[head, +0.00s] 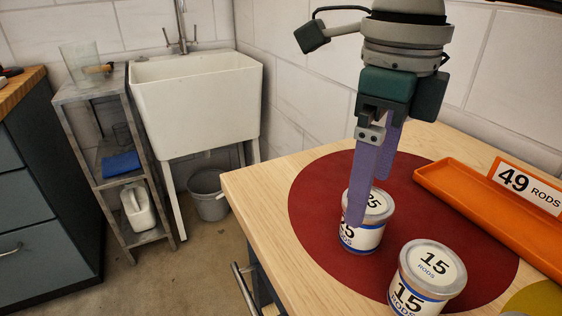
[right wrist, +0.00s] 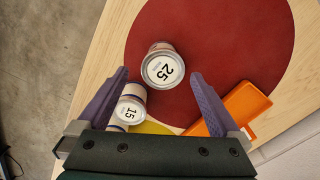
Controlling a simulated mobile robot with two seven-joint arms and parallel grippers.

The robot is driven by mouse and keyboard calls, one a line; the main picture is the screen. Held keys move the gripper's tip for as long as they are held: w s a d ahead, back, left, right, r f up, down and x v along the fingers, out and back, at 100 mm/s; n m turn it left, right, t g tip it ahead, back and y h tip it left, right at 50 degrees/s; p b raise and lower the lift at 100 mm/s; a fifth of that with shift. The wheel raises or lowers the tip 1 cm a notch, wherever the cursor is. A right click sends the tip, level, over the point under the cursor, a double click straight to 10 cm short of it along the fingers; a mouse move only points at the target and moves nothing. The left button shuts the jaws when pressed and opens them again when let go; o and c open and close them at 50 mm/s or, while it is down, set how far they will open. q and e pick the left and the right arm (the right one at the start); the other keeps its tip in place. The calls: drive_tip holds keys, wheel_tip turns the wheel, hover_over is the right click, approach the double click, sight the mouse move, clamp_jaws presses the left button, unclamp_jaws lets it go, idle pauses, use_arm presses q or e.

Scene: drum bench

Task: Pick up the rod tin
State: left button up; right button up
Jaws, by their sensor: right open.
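A tin labelled 25 (head: 361,238) stands upright on the red disc (head: 318,198); it also shows in the right wrist view (right wrist: 161,67). A second tin labelled 15 (head: 428,275) stands upright nearer the front; it shows at the lower left in the right wrist view (right wrist: 130,105). My right gripper (head: 368,198) points down with its purple fingers apart and nothing held. In the head view its near finger hides part of the 25 tin. In the right wrist view the 25 tin lies between the lines of the fingertips (right wrist: 160,75). My left gripper is out of view.
An orange tray (head: 470,207) with a "49 rods" sign (head: 526,187) lies along the right side of the wooden bench (head: 252,190). A yellow disc (head: 535,301) shows at the lower right. A sink (head: 197,100), shelf and bucket stand beyond the bench at the left.

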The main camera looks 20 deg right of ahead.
sight(365, 240)
drive_tip(key=f, duration=0.4)
drive_tip(key=shift+w, duration=0.2)
drive_tip(key=shift+r, duration=0.1)
drive_tip(key=c, duration=1.5)
